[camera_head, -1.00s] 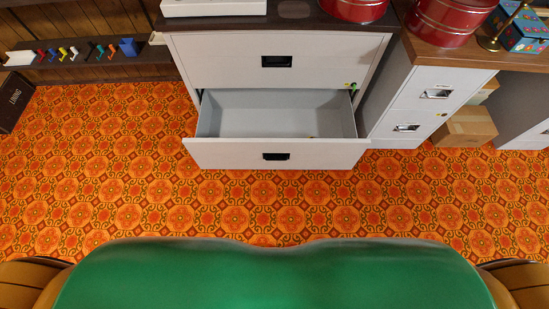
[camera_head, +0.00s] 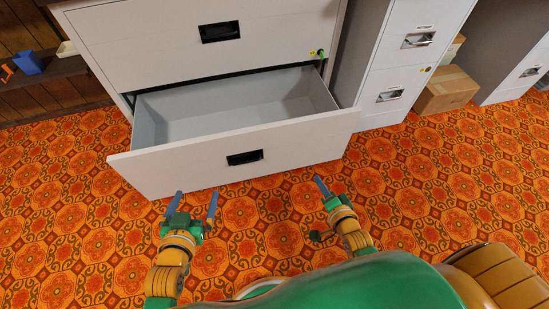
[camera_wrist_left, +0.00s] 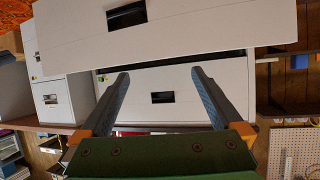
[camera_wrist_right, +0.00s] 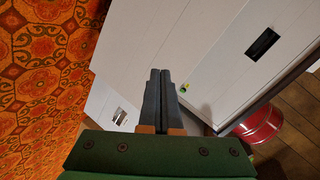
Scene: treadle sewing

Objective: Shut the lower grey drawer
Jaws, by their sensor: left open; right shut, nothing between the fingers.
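The lower grey drawer (camera_head: 305,143) of the wide cabinet stands open, pulled well out. Its inside (camera_head: 235,108) looks empty, and a dark recessed handle (camera_head: 245,157) sits in its front. My left gripper (camera_head: 196,196) is open and empty in front of the drawer's left half. In the left wrist view the drawer front (camera_wrist_left: 215,30) spans the top, beyond the spread fingers (camera_wrist_left: 158,85). My right gripper (camera_head: 320,186) is shut and empty in front of the drawer's right end. Its closed fingers (camera_wrist_right: 159,82) point toward the cabinet in the right wrist view.
The upper drawer (camera_head: 160,45) is shut, with a green-tagged key (camera_head: 320,53) at its lower right. A narrower grey cabinet (camera_head: 385,70) and a cardboard box (camera_head: 446,90) stand to the right. Patterned floor (camera_head: 90,210) lies clear in front. A red tin (camera_wrist_right: 260,124) shows in the right wrist view.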

